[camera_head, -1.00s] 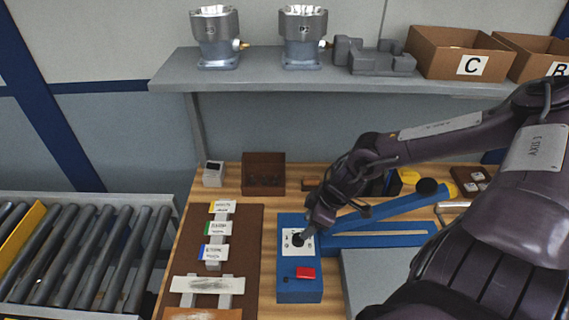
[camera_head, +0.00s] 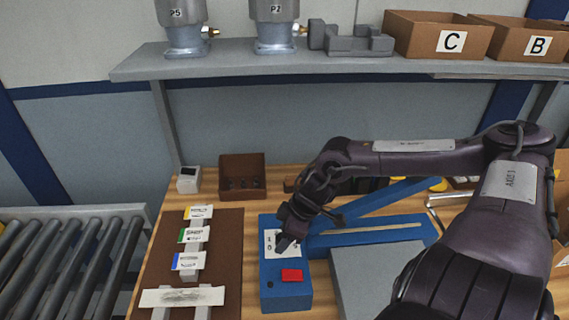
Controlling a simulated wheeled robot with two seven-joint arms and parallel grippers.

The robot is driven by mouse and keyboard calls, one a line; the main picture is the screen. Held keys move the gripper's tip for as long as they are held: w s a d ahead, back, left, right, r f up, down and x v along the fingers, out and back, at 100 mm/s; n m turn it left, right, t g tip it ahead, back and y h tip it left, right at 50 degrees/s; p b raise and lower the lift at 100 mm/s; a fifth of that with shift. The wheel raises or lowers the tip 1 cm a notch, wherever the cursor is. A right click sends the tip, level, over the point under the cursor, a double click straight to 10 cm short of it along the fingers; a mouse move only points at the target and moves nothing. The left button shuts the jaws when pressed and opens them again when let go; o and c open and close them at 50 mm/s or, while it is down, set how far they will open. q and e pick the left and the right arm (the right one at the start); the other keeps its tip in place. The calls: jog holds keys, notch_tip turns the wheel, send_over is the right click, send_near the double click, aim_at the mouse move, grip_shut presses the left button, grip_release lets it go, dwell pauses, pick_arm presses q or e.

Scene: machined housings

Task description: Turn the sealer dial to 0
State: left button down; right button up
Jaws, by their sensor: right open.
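The sealer (camera_head: 285,298) is a blue unit on the wooden bench with a red button (camera_head: 292,275) on its front part. Its white dial plate (camera_head: 269,243) carries dark digits; a 1 and a 0 show at its left side. My right gripper (camera_head: 284,243) points down at the dial plate, with its fingertips over the dial. The knob is hidden behind the fingers, so its setting and any contact cannot be told. The right gripper is open. My left gripper is not in view.
A blue sealer arm (camera_head: 395,198) slants up to the right behind my wrist. A grey plate (camera_head: 375,280) lies right of the sealer. A brown board (camera_head: 222,262) with labelled cards lies left. A shelf (camera_head: 340,68) with housings and boxes runs above.

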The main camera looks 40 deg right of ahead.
jog(key=c, duration=1)
